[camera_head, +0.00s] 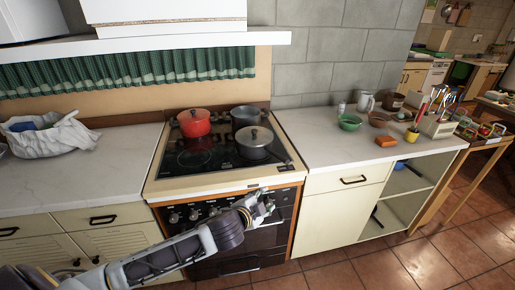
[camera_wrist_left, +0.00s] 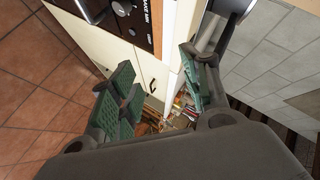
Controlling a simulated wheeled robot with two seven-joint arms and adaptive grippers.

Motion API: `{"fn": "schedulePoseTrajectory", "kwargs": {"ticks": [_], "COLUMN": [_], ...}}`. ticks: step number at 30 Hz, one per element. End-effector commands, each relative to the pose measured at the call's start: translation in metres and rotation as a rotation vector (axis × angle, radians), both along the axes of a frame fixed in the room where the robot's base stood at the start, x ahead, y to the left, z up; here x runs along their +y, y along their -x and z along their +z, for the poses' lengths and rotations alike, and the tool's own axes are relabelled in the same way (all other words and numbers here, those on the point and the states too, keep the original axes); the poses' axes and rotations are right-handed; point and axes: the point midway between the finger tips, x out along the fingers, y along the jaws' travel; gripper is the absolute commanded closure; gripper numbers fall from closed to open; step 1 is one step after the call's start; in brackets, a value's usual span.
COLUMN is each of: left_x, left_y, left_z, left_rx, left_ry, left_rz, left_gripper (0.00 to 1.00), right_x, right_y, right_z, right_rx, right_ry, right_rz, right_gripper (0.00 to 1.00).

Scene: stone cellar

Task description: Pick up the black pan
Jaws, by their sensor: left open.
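A dark, lidded pan (camera_head: 245,116) sits at the back right of the black glass cooktop (camera_head: 190,161). A grey lidded pot (camera_head: 254,146) stands just in front of it and partly overlaps it. A red lidded pot (camera_head: 194,123) is at the back left. The dark one looks closest to black. My left gripper (camera_head: 262,206) is in front of the stove, below the cooktop edge, apart from all the pots. In the left wrist view its green-padded fingers (camera_wrist_left: 160,88) are spread with nothing between them. No pan shows in that view. My right gripper is not in view.
A white shelf (camera_head: 150,45) overhangs the back of the stove. The right counter (camera_head: 340,155) holds a green bowl (camera_head: 349,122), an orange block (camera_head: 386,141) and a utensil holder (camera_head: 437,125). A white bag (camera_head: 48,137) lies on the left counter. The cooktop's front left is clear.

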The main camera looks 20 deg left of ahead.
Motion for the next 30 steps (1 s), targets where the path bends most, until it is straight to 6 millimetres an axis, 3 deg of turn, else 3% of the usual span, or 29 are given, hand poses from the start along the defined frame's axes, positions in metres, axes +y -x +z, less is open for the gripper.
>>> {"fn": "schedulePoseTrajectory", "kwargs": {"ticks": [14, 21, 30], "left_x": [0.016, 0.038, 0.062], "left_y": [-0.041, -0.056, -0.065], "left_z": [0.045, 0.062, 0.076], "left_rx": [-0.219, -0.295, -0.342], "left_ry": [-0.259, -0.394, -0.508], "left_rz": [-0.223, -0.317, -0.39], "left_gripper": [0.53, 0.53, 0.53], "right_x": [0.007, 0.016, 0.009], "right_y": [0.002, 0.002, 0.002], "right_z": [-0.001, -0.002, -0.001], "right_rx": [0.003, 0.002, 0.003], "right_ry": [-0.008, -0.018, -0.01], "right_rz": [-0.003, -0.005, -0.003], "right_gripper": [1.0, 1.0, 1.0]}}
